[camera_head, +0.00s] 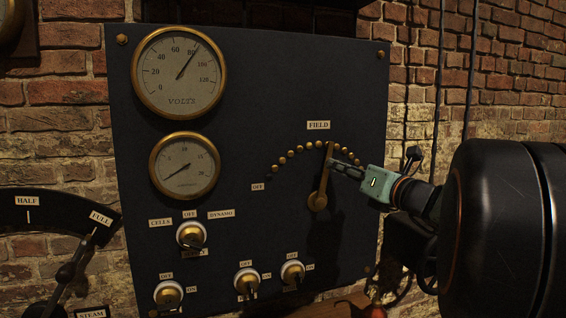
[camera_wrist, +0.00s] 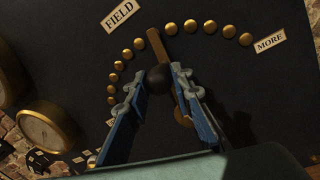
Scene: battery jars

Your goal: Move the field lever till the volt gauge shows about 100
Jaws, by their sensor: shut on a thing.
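The brass field lever (camera_head: 323,181) rises from its pivot, leaning slightly right, its tip at the contact studs just right of the arc's middle. The lever (camera_wrist: 160,46) also shows in the wrist view, with a dark round knob (camera_wrist: 159,79). My gripper (camera_head: 334,164) comes from the right and is shut on this knob; its two blue fingers (camera_wrist: 158,82) lie on either side of it. The volt gauge (camera_head: 178,86) is at the panel's upper left. Its needle points up and right, at or just past 80, covering part of that number.
A second brass gauge (camera_head: 185,166) sits below, its needle low. Several switches line the lower panel. A separate lever (camera_head: 72,268) stands at far left.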

